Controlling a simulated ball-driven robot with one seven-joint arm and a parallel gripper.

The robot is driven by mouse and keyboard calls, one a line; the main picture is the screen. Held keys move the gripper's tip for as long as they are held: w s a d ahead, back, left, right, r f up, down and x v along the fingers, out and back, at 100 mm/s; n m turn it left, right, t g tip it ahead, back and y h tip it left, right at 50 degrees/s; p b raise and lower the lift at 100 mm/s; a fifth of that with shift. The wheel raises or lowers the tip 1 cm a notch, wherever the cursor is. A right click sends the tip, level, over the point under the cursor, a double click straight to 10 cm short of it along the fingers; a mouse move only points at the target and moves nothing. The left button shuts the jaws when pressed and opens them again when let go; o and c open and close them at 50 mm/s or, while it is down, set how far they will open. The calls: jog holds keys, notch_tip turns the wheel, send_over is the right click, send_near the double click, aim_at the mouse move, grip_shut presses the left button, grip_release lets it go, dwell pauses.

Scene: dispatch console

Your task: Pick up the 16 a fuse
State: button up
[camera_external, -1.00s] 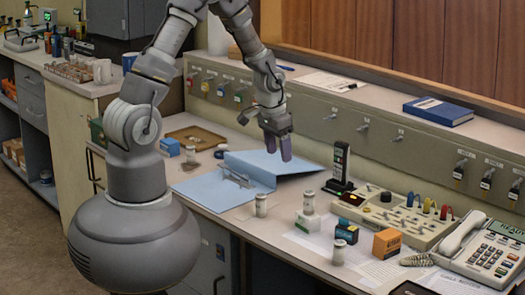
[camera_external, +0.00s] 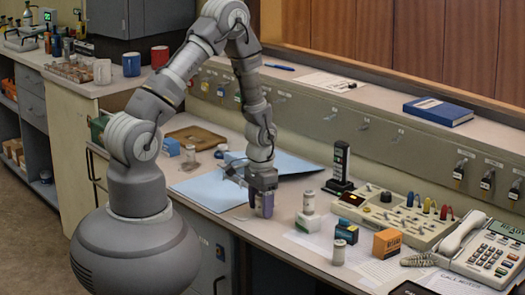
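Several small pale cylinders with grey caps, which look like fuses, stand on the console desk.
A blue folder (camera_external: 204,190) lies behind my gripper. To the right are a black stand (camera_external: 340,166), an orange box (camera_external: 387,243), a switch panel (camera_external: 400,222) and a telephone (camera_external: 488,252). Brown tray (camera_external: 196,135) at back left.

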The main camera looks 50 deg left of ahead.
grip_shut()
jog(key=shift+r, duration=0.1)
